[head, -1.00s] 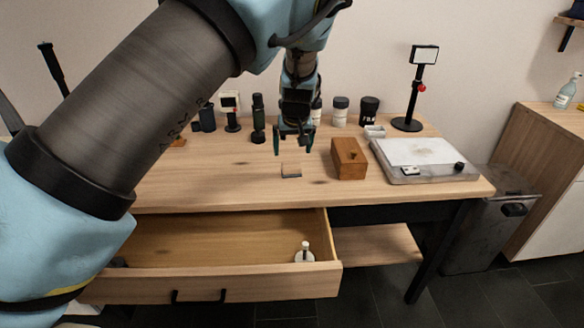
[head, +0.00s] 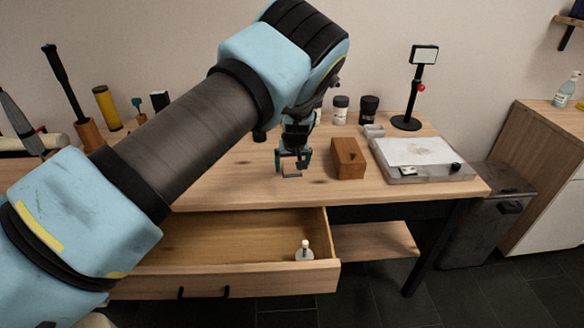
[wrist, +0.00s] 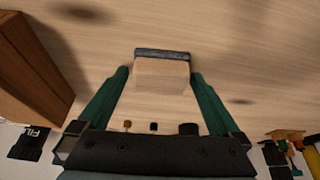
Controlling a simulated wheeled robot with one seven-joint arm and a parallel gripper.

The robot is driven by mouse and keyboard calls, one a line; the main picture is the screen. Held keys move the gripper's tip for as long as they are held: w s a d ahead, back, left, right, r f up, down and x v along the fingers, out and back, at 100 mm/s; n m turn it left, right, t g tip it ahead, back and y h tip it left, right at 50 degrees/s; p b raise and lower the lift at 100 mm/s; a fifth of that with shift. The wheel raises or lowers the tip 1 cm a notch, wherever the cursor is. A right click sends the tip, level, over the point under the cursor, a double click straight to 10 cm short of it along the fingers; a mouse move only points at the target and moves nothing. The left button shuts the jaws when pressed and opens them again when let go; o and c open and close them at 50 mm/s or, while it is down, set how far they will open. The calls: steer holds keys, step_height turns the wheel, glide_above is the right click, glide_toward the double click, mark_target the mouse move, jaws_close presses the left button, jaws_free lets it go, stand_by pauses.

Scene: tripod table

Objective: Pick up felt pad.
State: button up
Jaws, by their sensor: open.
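The felt pad (wrist: 162,74) is a small pale block with a dark grey strip along its far edge. It lies on the wooden table, and in the head view it (head: 291,176) shows small near the front edge, partly hidden by my gripper (head: 292,167). In the wrist view my gripper (wrist: 160,80) is open, with one green finger on each side of the pad and a small gap at each side. It holds nothing. I cannot tell exactly how high the fingertips are above the tabletop.
A brown wooden block (head: 348,158) stands close to the right of my gripper. A grey slab with a white top (head: 415,152) lies further right. Dark jars (head: 369,110) and a screen stand (head: 411,90) are behind. An open drawer (head: 240,282) juts out below the table front.

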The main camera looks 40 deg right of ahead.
mark_target(292, 165)
steer(key=c, duration=1.2)
step_height(292, 165, up, 10)
steer(key=b, duration=0.3)
steer(key=shift+b, duration=0.3)
